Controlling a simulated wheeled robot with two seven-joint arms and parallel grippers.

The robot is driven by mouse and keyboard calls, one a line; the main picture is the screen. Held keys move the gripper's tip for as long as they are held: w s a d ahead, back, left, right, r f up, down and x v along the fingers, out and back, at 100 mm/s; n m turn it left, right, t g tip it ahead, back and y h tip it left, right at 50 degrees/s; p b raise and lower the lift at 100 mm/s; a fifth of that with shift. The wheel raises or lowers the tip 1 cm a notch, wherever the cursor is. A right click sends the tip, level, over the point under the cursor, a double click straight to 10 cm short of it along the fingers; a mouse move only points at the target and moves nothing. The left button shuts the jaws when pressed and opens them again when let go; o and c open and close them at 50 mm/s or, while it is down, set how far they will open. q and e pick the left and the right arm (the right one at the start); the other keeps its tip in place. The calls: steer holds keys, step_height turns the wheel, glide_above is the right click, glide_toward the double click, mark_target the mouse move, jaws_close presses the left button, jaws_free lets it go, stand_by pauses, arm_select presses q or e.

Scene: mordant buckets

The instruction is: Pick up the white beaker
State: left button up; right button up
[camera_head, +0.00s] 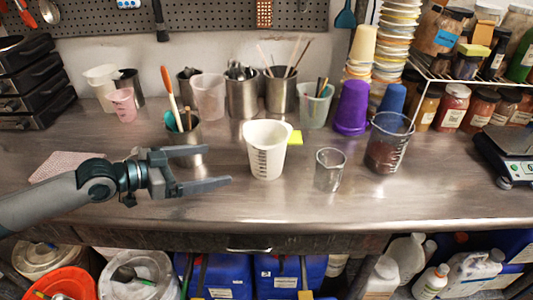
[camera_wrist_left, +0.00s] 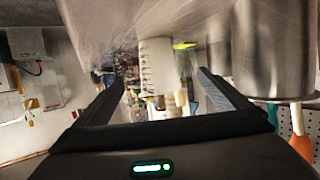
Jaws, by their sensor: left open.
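The white beaker (camera_head: 267,152), with dark graduation marks, stands upright on the metal table in the middle of the head view. In the left wrist view the white beaker (camera_wrist_left: 155,65) shows ahead, between the finger directions, with the picture turned. My left gripper (camera_head: 218,166) is open and empty, to the left of the beaker and apart from it, with its fingers pointing toward it. The gripper's open fingers (camera_wrist_left: 160,80) also show in the left wrist view. My right gripper is not in view.
A yellow-green note (camera_head: 295,137) lies just behind the beaker. A small glass beaker (camera_head: 329,170) and a larger glass (camera_head: 389,143) stand to its right. A metal cup with tools (camera_head: 185,143) stands behind my left gripper. The table's front strip (camera_head: 270,207) is clear.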

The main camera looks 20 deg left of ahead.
mark_target(267, 152)
arm_select(q)
steer(key=shift+w, duration=0.1)
steer(key=shift+p+x, duration=0.3)
steer(key=shift+x, duration=0.55)
steer(key=p+x, duration=0.1)
steer(key=x, duration=0.2)
steer(key=shift+w+d, duration=0.25)
steer(key=shift+d, duration=0.05)
steer(key=p+x, duration=0.1)
steer(key=x, duration=0.4)
steer(key=shift+w+d+f, duration=0.1)
steer(key=shift+w+d+f+p, duration=0.2)
steer(key=shift+w+d+p, duration=0.15)
steer(key=shift+w, duration=0.05)
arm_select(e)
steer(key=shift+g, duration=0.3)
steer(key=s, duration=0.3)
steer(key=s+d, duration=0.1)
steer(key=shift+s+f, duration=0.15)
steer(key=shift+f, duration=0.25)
arm_select(q)
steer(key=shift+w+d, duration=0.1)
steer(key=shift+d, duration=0.05)
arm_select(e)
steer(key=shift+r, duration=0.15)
